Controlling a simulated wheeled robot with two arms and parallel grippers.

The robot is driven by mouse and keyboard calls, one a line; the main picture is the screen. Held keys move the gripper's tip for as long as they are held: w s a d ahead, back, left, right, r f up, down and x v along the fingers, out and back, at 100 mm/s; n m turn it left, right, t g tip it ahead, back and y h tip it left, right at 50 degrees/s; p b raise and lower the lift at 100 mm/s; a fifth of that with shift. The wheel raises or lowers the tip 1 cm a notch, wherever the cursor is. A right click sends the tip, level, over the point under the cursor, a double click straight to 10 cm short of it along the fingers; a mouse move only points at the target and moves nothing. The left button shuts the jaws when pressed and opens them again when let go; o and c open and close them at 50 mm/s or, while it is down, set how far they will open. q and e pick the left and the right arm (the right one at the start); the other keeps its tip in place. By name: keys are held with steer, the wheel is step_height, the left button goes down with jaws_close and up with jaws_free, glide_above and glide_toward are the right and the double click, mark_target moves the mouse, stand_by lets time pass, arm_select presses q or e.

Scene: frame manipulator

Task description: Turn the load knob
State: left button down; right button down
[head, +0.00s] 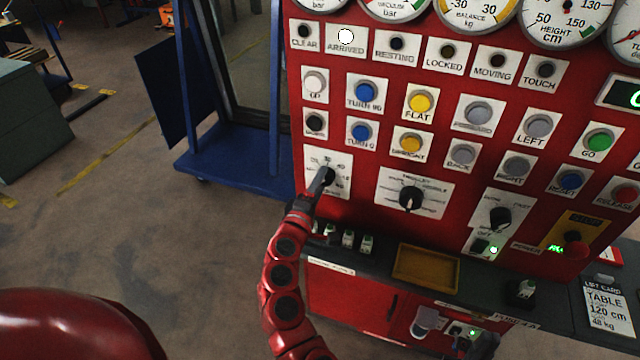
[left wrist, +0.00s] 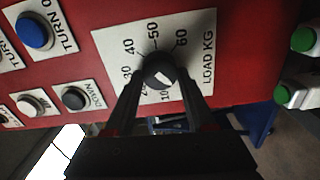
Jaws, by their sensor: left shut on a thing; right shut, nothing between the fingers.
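The load knob (left wrist: 158,73) is a dark round knob with a white pointer mark, on a white plate (left wrist: 207,60) marked LOAD KG with a scale up to 60. The number the pointer indicates cannot be read for certain. My left gripper (left wrist: 158,82) is shut on the knob, one dark finger on each side. In the head view my left gripper (head: 322,186) reaches the knob plate (head: 341,161) at the lower left of the red panel and partly covers it. My right gripper is not visible in either view.
The red panel (head: 375,210) holds several buttons, with gauges along the top. Another selector knob (head: 411,198) sits right of the load knob. A ledge below carries small green-topped items (head: 366,243) and a yellow tray (head: 426,265). A blue frame (head: 235,170) stands left; open floor lies beyond.

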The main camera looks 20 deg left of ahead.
arm_select(q)
steer(key=shift+n, duration=0.4)
steer(key=shift+c, duration=1.2)
jaws_free()
steer(key=s+p, duration=0.5)
steer(key=s, duration=1.2)
steer(key=shift+s+a, duration=0.2)
steer(key=shift+a, duration=0.1)
